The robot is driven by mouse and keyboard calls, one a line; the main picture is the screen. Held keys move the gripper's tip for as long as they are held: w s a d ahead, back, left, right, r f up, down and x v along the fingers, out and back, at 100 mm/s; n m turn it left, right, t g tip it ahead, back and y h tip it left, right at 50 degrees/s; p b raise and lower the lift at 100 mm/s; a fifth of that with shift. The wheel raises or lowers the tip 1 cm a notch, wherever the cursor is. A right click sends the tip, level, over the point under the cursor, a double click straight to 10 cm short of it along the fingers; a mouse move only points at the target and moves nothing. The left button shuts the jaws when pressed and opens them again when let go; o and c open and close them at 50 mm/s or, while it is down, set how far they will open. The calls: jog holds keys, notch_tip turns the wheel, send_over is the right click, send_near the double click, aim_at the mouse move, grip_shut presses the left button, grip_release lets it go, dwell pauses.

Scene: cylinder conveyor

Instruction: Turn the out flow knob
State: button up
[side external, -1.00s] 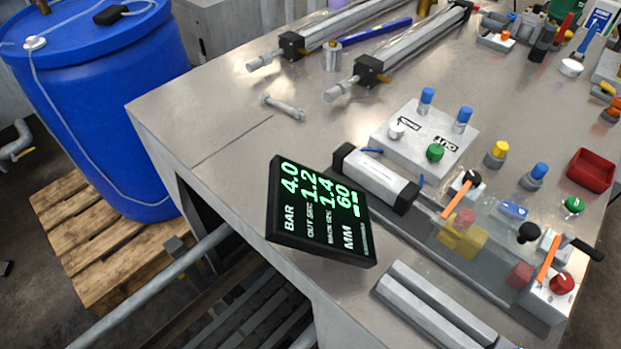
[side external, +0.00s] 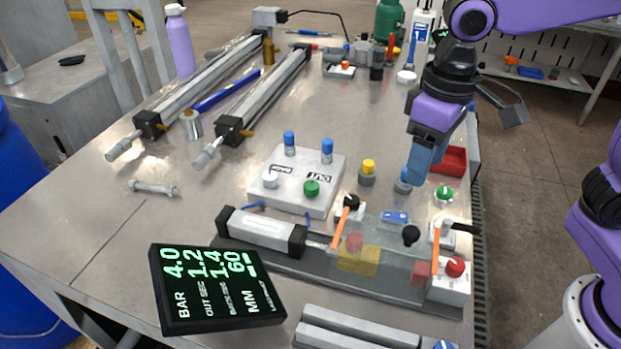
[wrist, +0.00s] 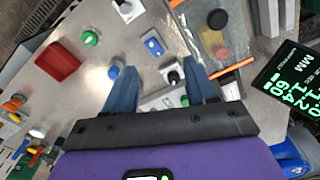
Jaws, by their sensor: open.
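The pale valve block (side external: 330,205) lies on the bench in the side view. Its green knob (side external: 312,188) stands beside the OUT label, and a white knob (side external: 270,180) stands at its left. Two blue-capped fittings rise from its back edge. My gripper (side external: 416,178) points down to the right of the block, apart from the green knob, above a blue button. In the wrist view my gripper (wrist: 160,70) has its blue fingers wide apart with nothing held. A small green knob (wrist: 185,100) shows between the fingers; the gripper body hides part of the block.
A cylinder with a clear guard (side external: 390,265) and orange levers lies in front of the block. The display (side external: 215,290) stands front left. A yellow button (side external: 368,168), red bin (side external: 451,160) and another green knob (side external: 444,193) are near my gripper. The bench left of the block is mostly clear.

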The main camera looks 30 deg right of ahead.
aim_at(311, 185)
jog(key=w+a+r+m, duration=0.3)
jog(key=w+a+m, duration=0.25)
jog(key=w, duration=0.25)
jog(key=w+a+r+m, duration=0.2)
jog(key=w+a+m, duration=0.3)
jog(key=w+a, duration=0.15)
jog(key=shift+n, duration=0.25)
jog(key=f, duration=1.1)
jog(key=d+f, duration=0.1)
jog(key=f, duration=0.5)
jog(key=shift+w+f, duration=0.15)
jog(key=shift+w, duration=0.25)
grip_shut()
